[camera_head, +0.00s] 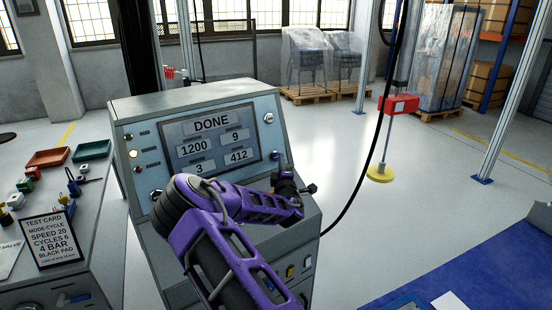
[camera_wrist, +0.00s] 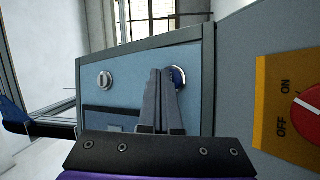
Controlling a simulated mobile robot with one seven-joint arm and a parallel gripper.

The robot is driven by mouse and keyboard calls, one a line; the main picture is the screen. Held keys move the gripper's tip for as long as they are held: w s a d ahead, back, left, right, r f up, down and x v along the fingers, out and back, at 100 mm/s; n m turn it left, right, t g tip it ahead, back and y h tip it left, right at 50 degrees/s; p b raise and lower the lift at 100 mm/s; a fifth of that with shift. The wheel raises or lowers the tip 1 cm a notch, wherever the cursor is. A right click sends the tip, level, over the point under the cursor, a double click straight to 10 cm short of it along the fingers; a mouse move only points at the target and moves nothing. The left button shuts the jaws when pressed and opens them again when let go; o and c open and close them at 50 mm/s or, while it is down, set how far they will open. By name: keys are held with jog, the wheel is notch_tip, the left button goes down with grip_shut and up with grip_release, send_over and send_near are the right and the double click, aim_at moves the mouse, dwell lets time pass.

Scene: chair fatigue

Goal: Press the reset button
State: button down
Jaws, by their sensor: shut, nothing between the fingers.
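The grey test console (camera_head: 205,98) has a light blue panel and a screen (camera_head: 211,138) reading DONE, 1200, 9, 3 and 412. A blue button in a silver ring (camera_head: 275,155) sits to the right of the screen's lower corner. The wrist view shows a blue button (camera_wrist: 178,76) partly hidden behind my fingertips. No reset label is readable. My gripper (camera_head: 283,172) is shut and empty in front of the panel's right side. Its fingertips (camera_wrist: 165,72) overlap the button in the wrist view; I cannot tell whether they touch it.
A silver knob (camera_wrist: 105,80) is on the same panel. A red ON/OFF switch (camera_wrist: 310,102) on a yellow plate lies to the right in the wrist view. A black cable (camera_head: 375,160) hangs right of the console. A bench (camera_head: 95,235) with a test card (camera_head: 50,240) stands left.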

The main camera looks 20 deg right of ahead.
jog(key=shift+w+f, duration=0.1)
dwell(0.3)
jog(key=shift+w+a+b, duration=0.1)
jog(key=shift+w+b, duration=0.2)
jog(key=shift+b, duration=0.3)
jog(key=shift+w+a+f+b, duration=0.1)
jog(key=shift+w+b, duration=0.25)
jog(key=shift+b, duration=0.1)
jog(key=shift+s, duration=0.15)
dwell(0.6)
jog(key=shift+s+d+r, duration=0.2)
jog(key=shift+s, duration=0.4)
jog(key=s, duration=0.1)
jog(key=s+r, duration=0.1)
jog(key=s, duration=0.1)
jog(key=s+d, duration=0.1)
jog(key=shift+s+r+p, duration=0.15)
jog(key=shift+s+p, duration=0.2)
jog(key=shift+p, duration=0.05)
dwell(0.5)
